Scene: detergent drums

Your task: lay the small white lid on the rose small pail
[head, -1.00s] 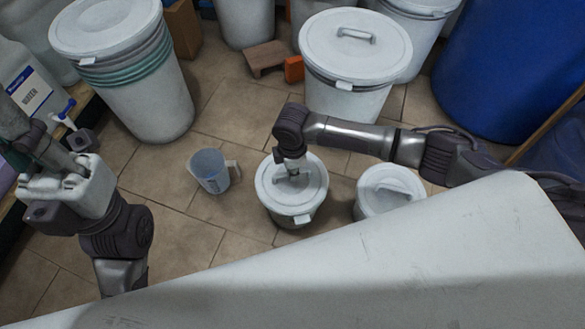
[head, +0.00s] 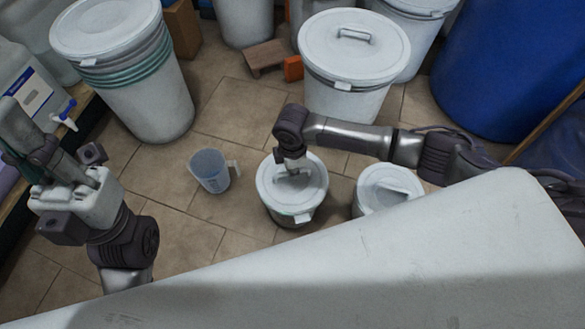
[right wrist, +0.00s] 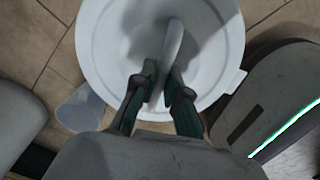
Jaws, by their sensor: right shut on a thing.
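The small white lid (head: 312,183) is under my right gripper (head: 291,170) in the head view. In the right wrist view my right gripper (right wrist: 160,88) is shut on the lid's raised handle (right wrist: 173,50), and the round lid (right wrist: 108,48) fills the upper middle. In the head view the lid is over a small pail (head: 290,217) that looks whitish-grey, not clearly rose; the lid hides its mouth. I cannot tell whether the lid is fully seated. My left gripper (head: 65,185) is at the left, away from the lid; its fingers are unclear.
Another small white lidded pail (head: 386,192) stands close on the right. A clear measuring jug (head: 209,171) stands on the tiles to the left. A large lidded bin (head: 350,75), a stacked-lid bin (head: 140,95) and a blue drum (head: 510,65) stand behind. Floor is free around the jug.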

